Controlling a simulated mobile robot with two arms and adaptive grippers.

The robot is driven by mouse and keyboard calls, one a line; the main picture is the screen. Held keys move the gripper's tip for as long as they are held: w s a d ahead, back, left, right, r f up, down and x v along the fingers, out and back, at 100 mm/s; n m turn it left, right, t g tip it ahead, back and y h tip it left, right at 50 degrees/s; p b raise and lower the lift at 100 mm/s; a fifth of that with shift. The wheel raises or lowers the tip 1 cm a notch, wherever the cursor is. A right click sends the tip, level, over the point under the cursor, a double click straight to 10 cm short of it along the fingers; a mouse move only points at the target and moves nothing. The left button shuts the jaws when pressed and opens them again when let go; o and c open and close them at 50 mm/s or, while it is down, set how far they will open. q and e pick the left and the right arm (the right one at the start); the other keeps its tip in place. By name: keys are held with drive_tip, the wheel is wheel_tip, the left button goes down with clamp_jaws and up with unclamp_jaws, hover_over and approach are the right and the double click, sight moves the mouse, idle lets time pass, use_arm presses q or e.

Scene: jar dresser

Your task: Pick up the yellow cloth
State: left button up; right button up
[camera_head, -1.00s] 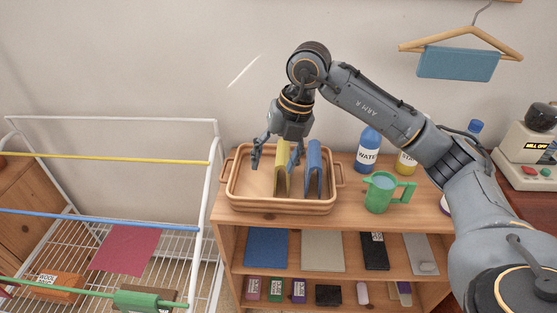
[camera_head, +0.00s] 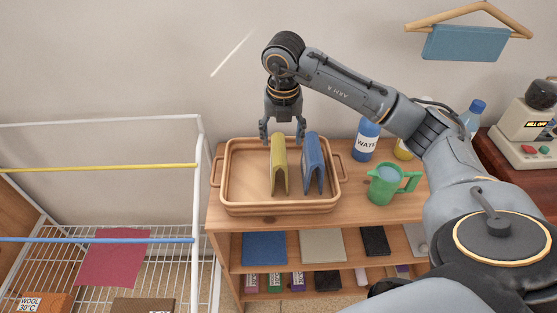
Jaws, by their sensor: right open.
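The yellow cloth (camera_head: 279,165) stands folded like a tent in the wooden tray (camera_head: 243,207) on top of the dresser. A blue folded cloth (camera_head: 313,165) stands just to its right in the same tray. My right gripper (camera_head: 283,138) points down above the far end of the yellow cloth. Its fingers are open, one on each side of the cloth's top in the picture. I cannot tell whether they touch it. My left gripper does not show.
A white drying rack (camera_head: 199,215) with yellow and blue bars is at the left. A blue cloth hangs on a wall hanger (camera_head: 463,43). The tray's left part is bare.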

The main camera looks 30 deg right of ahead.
sight(279, 147)
drive_tip(key=shift+a+f+p, duration=0.25)
drive_tip(key=shift+f+p, duration=0.55)
drive_tip(key=shift+f, duration=0.3)
drive_tip(key=shift+w+f+p, duration=0.15)
drive_tip(key=shift+f+p, duration=0.05)
drive_tip(key=shift+f, duration=0.4)
drive_tip(key=shift+w+f+p, duration=0.15)
drive_tip(key=shift+f, duration=0.9)
drive_tip(key=shift+c, duration=0.2)
drive_tip(key=c, duration=1.1)
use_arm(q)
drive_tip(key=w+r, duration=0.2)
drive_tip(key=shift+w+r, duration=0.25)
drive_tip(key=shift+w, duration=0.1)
use_arm(e)
drive_tip(key=shift+c, duration=0.6)
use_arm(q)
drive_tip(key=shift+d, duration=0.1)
